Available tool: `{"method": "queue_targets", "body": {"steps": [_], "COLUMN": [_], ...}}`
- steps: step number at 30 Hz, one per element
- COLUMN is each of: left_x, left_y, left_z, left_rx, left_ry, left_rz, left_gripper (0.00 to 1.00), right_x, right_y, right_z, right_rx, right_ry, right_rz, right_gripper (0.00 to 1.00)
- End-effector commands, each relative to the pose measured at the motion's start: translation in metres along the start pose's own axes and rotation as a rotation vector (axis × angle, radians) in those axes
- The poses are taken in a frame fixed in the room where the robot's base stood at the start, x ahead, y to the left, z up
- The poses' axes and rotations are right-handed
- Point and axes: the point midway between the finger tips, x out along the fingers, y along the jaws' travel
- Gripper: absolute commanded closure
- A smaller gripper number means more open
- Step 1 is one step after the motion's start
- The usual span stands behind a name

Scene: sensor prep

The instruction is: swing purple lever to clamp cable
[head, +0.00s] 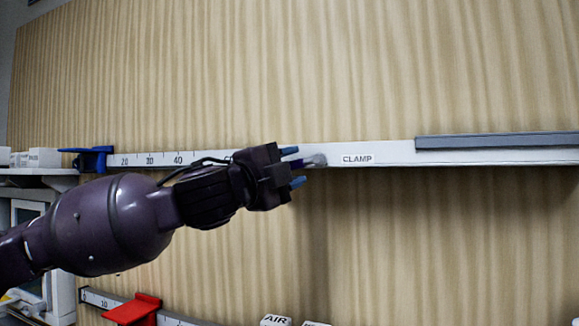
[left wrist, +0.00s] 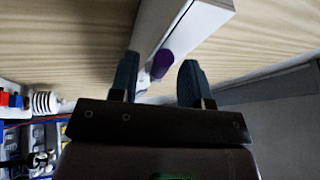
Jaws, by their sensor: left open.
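The purple lever (left wrist: 162,64) shows in the left wrist view between my two open fingers, on the face of a white rail. In the head view only a small dark purple part of it (head: 297,163) shows between the fingertips, beside a grey rounded piece (head: 315,160). My left gripper (head: 294,168) is open at the rail, left of the CLAMP label (head: 357,159); it also shows in the left wrist view (left wrist: 157,80). I cannot tell whether a finger touches the lever. I cannot make out a cable. My right gripper is not in view.
The white rail (head: 400,153) runs along the wooden wall, with a scale and a blue bracket (head: 90,158) at left and a grey strip (head: 500,141) at right. Below are a red bracket (head: 134,309) and an AIR label (head: 275,320). The wall above is clear.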

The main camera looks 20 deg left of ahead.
Motion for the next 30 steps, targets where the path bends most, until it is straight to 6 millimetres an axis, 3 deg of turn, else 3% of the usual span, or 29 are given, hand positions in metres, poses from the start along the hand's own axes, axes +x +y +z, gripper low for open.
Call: {"method": "queue_targets", "body": {"steps": [1, 9, 30], "left_x": [0.000, 0.000, 0.002], "left_y": [0.000, 0.000, -0.010], "left_z": [0.000, 0.000, 0.000], "left_rx": [0.000, 0.000, 0.190], "left_ry": [0.000, 0.000, 0.043], "left_rz": [0.000, 0.000, 0.087], "left_gripper": [0.61, 1.00, 1.00], "right_x": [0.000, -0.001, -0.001], "right_y": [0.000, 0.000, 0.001], "right_z": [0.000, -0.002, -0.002], "right_rx": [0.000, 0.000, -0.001], "right_ry": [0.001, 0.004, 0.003], "right_rz": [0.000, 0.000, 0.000], "right_gripper": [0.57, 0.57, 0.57]}}
